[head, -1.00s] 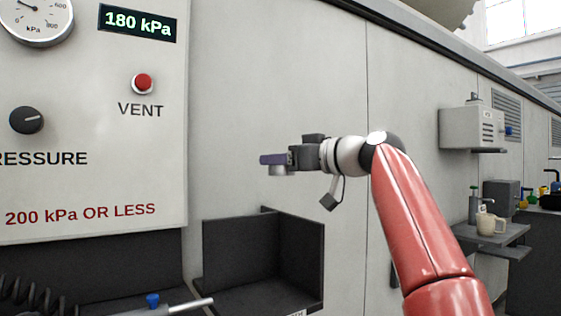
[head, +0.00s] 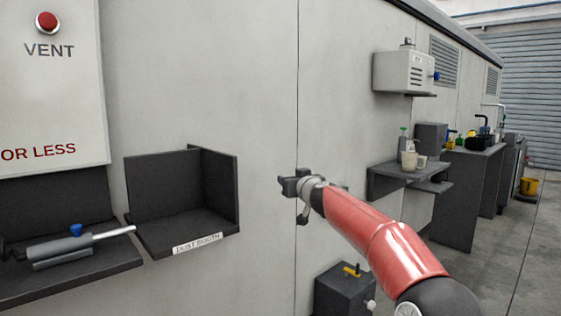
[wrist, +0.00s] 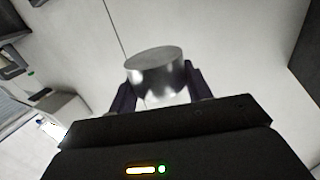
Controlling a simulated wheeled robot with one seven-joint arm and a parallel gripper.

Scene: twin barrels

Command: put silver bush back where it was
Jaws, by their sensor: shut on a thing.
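The silver bush is a short, shiny metal cylinder (wrist: 155,75), seen in the wrist view between the two dark fingers of my gripper. My gripper (head: 285,186) is shut on it and holds it in the air, away from any surface. In the head view my gripper is in front of the pale wall, to the right of the dust booth, and the bush cannot be made out there.
The black dust booth (head: 180,232) stands open on the left, with a tool with a blue knob (head: 76,230) on the ledge beside it. A shelf with cups (head: 400,172) is at right. A dark box (head: 345,292) with a yellow handle sits low down.

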